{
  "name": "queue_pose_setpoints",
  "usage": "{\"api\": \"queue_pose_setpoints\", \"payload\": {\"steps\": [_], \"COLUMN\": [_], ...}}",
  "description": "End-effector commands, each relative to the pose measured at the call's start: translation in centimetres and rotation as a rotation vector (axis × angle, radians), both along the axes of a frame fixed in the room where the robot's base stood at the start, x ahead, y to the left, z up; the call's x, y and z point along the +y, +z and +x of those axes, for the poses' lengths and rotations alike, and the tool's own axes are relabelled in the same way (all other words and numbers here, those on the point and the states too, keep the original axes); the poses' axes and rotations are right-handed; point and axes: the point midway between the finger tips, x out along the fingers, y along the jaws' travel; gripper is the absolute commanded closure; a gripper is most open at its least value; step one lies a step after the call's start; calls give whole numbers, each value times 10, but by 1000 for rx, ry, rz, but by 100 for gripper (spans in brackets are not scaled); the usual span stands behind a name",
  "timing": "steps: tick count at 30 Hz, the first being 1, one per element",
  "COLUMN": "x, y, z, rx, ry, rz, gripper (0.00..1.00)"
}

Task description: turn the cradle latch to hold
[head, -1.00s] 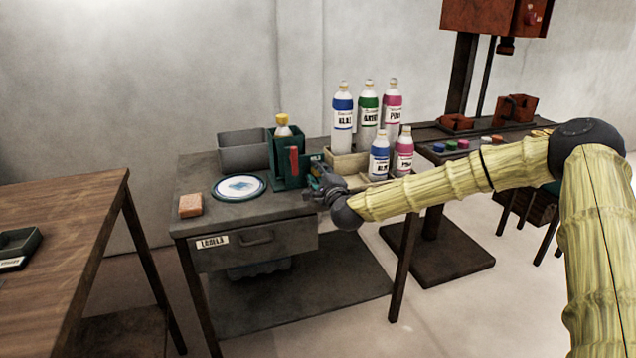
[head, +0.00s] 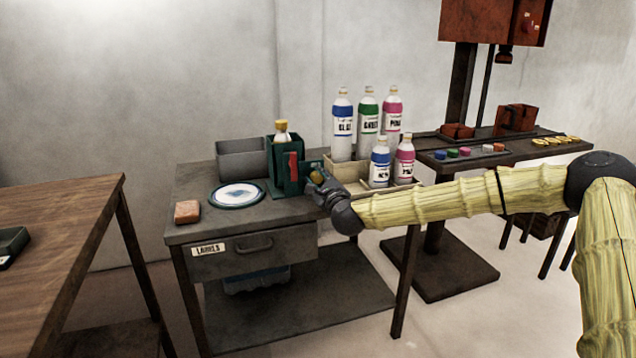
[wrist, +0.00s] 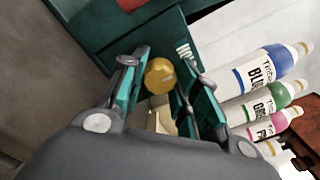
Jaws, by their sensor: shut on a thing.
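The green cradle (head: 284,180) stands on the grey table and holds a bottle with a yellow cap (head: 281,128). A red strip (head: 293,165) shows on its front. In the wrist view, the cradle's green face (wrist: 150,32) is at the top, with a white label (wrist: 184,50) only partly readable. The round yellow latch knob (wrist: 160,76) lies between the green-padded fingers of my gripper (wrist: 158,85). In the head view, my gripper (head: 317,177) is at the cradle's right side, shut on the knob. The latch's exact angle is hidden.
Tall bottles (head: 367,125) and short bottles (head: 380,162) stand in a pale tray (head: 346,184) just right of my gripper. A grey bin (head: 242,160), a round plate (head: 237,195) and a sponge (head: 187,212) are on the left. The table front is clear.

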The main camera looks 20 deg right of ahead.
Motion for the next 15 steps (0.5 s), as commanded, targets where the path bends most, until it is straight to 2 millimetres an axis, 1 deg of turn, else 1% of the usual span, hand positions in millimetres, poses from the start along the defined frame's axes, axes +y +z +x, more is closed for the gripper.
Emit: {"api": "queue_pose_setpoints", "payload": {"steps": [7,8,9,11,12,15], "x": [-2,-2,-2,-1,-1,0], "y": [-2,-2,-2,-2,-2,-1], "z": [0,0,0,0,0,0], "rx": [3,3,3,2,2,1], "ry": [-3,-3,-3,-2,-2,0], "rz": [0,0,0,0,0,0], "gripper": [93,67,60,49,48,48]}}
